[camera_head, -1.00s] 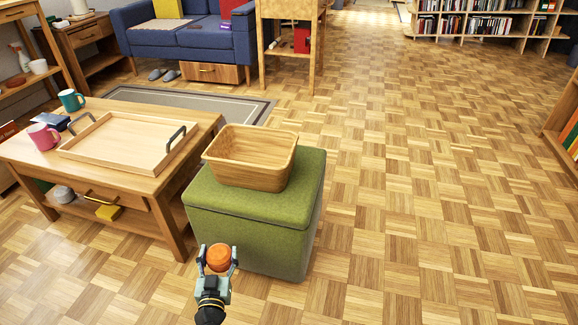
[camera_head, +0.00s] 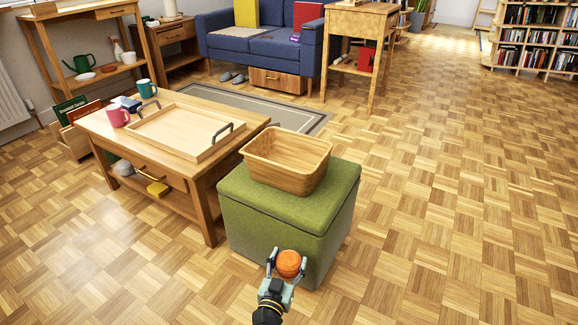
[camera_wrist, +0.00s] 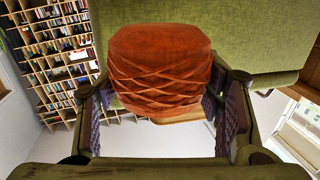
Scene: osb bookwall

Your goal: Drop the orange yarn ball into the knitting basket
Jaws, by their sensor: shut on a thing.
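The orange yarn ball (camera_head: 289,263) is held between the fingers of my gripper (camera_head: 285,269), in front of the near side of the green ottoman (camera_head: 290,232). In the wrist view the ball (camera_wrist: 160,70) fills the space between my two finger pads (camera_wrist: 160,112). The knitting basket (camera_head: 284,183), an open wooden-looking rectangular bin, stands upright on the ottoman's top. It is beyond my gripper and apart from it. The visible part of the basket's inside looks empty.
A blue sofa (camera_head: 258,55) and a wooden stand (camera_head: 362,20) are behind. Parquet floor at right is clear.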

